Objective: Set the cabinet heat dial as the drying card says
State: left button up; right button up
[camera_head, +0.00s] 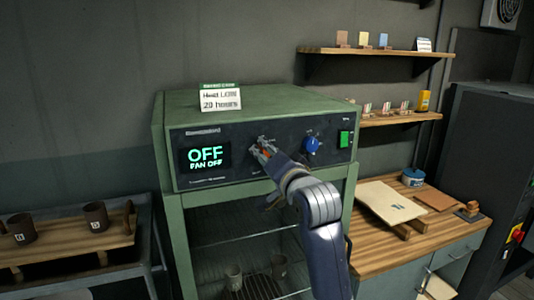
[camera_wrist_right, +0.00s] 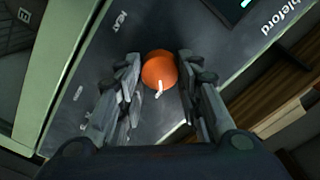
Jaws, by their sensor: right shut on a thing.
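The green drying cabinet (camera_head: 258,110) stands in the middle of the head view. Its display (camera_head: 205,157) reads OFF, with FAN OFF below. The drying card (camera_head: 220,99) on top reads Heat LOW, 20 hours. My right gripper (camera_head: 264,152) is at the panel, shut on the orange heat dial (camera_wrist_right: 158,69). In the wrist view the right gripper (camera_wrist_right: 157,76) has a finger on each side of the dial, near the word HEAT. The dial's white pointer mark shows. In the head view the gripper mostly hides the dial and its markings. My left gripper is not in view.
A blue dial (camera_head: 312,145) and a green switch (camera_head: 344,139) sit to the right on the same panel. A wooden bench (camera_head: 400,240) with a pale board (camera_head: 391,201) stands at the right. Mugs (camera_head: 96,217) stand on a cart at the left.

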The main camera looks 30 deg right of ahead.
jog(key=shift+r, duration=0.15)
jog(key=o, duration=1.1)
jog(key=shift+c, duration=0.2)
jog(key=shift+d, duration=0.1)
jog(key=shift+s, duration=0.15)
jog(key=v, duration=0.7)
jog(key=shift+s, duration=0.2)
